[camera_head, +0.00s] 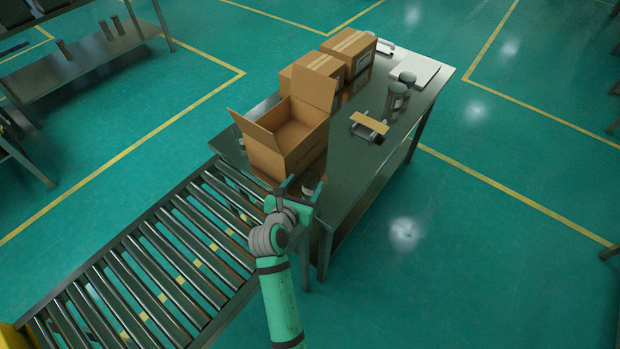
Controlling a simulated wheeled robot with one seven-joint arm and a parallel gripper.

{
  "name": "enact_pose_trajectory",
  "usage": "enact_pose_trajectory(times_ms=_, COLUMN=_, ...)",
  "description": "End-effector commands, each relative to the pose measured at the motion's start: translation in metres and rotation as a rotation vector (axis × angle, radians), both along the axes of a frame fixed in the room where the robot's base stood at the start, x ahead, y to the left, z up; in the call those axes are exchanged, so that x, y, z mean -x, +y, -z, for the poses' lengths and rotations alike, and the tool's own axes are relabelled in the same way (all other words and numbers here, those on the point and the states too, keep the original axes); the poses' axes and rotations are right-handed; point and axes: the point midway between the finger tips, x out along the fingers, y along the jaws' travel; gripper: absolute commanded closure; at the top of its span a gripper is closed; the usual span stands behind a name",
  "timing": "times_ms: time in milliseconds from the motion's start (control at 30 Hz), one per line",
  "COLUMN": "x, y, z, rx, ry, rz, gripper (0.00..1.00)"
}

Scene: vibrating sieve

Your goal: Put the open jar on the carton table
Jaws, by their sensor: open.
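The carton table (350,178) is a dark metal table in the middle of the head view, with an open carton (285,140) near its front end. My gripper (304,186) is open at the table's near end, just in front of the open carton. A small greyish jar-like thing (308,190) shows between its fingers and seems to stand on the table. It is partly hidden, and I cannot tell whether it is open or touches a finger. Two grey jars (397,95) (407,78) stand farther back on the right side of the table.
Closed cartons (349,50) stand at the back of the table. A small device with a tan top (369,126) and a pale flat panel (414,70) lie on the right. A roller conveyor (150,265) meets the table's near left end. Green floor lies open at right.

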Motion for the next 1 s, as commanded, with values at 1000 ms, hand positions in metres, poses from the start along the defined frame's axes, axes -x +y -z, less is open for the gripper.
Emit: enact_pose_trajectory(times_ms=1000, x=0.189, y=0.029, z=0.056, rx=-1.013, ry=-0.172, rz=0.222, gripper=0.37)
